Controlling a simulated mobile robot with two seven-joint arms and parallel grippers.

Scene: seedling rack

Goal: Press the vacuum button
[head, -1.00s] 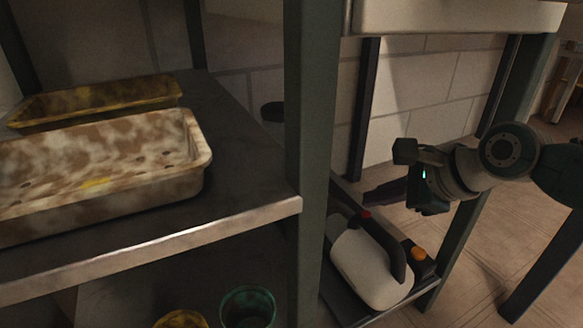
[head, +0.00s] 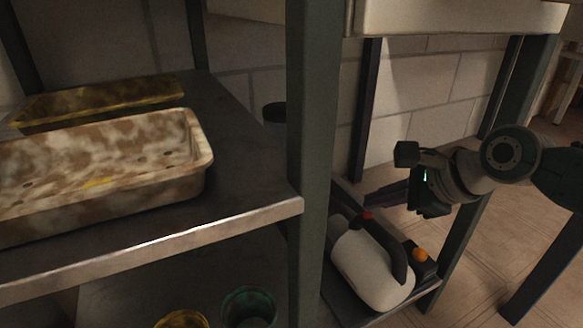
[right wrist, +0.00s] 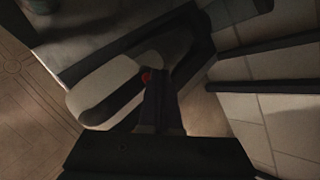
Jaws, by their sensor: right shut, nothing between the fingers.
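The vacuum (head: 365,268) has a rounded white body, a black handle and a small red button (head: 367,215) at its upper end. It stands on the low shelf at the right of the rack. My right gripper (head: 372,200) is shut and empty, its fingers pointing left just above the red button in the head view. In the right wrist view the shut fingers (right wrist: 165,75) are right beside the red button (right wrist: 146,77) and partly cover the vacuum (right wrist: 105,88). I cannot tell whether they touch it. My left gripper is not in view.
A dark item with an orange top (head: 420,255) sits right of the vacuum. A dark rack post (head: 313,150) stands left of it. Mottled trays (head: 190,180) rest on the left shelf, with pots (head: 249,308) below. A pale block wall is behind.

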